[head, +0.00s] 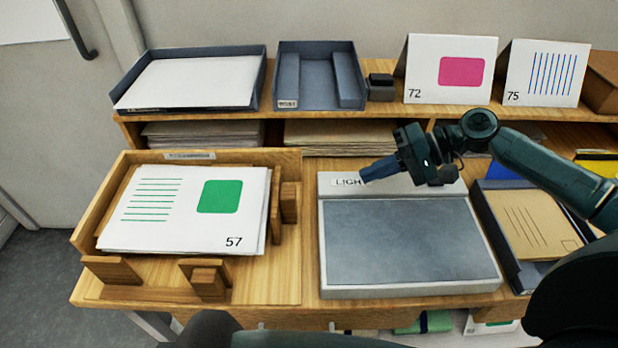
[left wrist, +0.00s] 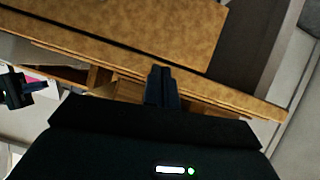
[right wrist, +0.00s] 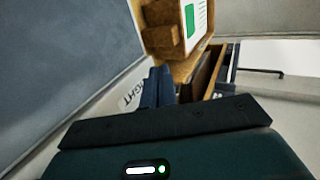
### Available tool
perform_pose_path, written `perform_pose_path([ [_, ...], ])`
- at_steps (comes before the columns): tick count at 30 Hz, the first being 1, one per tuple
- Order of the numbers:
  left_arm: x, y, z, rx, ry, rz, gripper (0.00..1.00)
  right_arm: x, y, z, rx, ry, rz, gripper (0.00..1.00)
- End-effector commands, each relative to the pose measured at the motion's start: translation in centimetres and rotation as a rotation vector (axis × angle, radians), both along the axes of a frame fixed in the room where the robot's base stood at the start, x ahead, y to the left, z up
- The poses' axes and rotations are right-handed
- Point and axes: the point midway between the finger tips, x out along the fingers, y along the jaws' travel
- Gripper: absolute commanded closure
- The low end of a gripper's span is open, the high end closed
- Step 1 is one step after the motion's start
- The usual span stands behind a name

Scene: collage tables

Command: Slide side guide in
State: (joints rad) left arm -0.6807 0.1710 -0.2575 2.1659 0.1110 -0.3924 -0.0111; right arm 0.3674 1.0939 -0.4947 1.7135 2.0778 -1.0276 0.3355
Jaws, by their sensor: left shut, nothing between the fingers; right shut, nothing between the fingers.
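The side guide (head: 290,203) is a wooden piece with a block on it. It stands upright along the right side of a stack of white sheets (head: 165,215), which has green lines, a green square and "57" on top. The stack lies in a wooden tray (head: 284,262). Wooden blocks also stand at its front edge. My right gripper (head: 364,174) is shut and empty above the label end of the light box, right of the side guide and apart from it. It also shows in the right wrist view (right wrist: 158,85). My left gripper (left wrist: 162,85) is shut and empty in the left wrist view.
A light box (head: 405,243) with a grey top lies right of the wooden tray. A dark tray (head: 495,225) with brown card is further right. A back shelf (head: 385,110) holds two grey trays and cards 72 and 75.

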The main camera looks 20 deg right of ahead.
Motion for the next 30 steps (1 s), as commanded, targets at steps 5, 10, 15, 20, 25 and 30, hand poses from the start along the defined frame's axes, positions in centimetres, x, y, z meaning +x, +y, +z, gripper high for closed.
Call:
perform_pose_path([
  [5, 0.0, 0.0, 0.3, 0.006, 0.0, -0.002, 1.0, 0.8, 2.9, -1.4, 0.005, -0.001, 0.002, 1.0],
  [10, 0.0, 0.1, 0.5, 0.012, 0.0, -0.004, 1.0, 1.8, 6.1, -3.3, 0.005, -0.001, 0.002, 1.0],
  [15, 0.0, 0.1, 0.9, 0.021, 0.0, -0.005, 1.0, 2.6, 8.8, -4.1, 0.003, -0.004, 0.003, 1.0],
  [20, 0.0, 0.1, 1.1, 0.028, 0.0, -0.006, 1.0, 3.1, 10.6, -4.2, 0.001, -0.003, 0.0, 1.0],
  [25, -0.1, 0.1, 1.0, 0.031, 0.001, -0.007, 1.0, 3.3, 11.3, -4.3, 0.0, -0.002, 0.0, 1.0],
  [30, -0.1, 0.1, 0.8, 0.033, 0.004, -0.008, 1.0, 3.3, 11.3, -4.4, 0.001, -0.002, 0.0, 1.0],
])
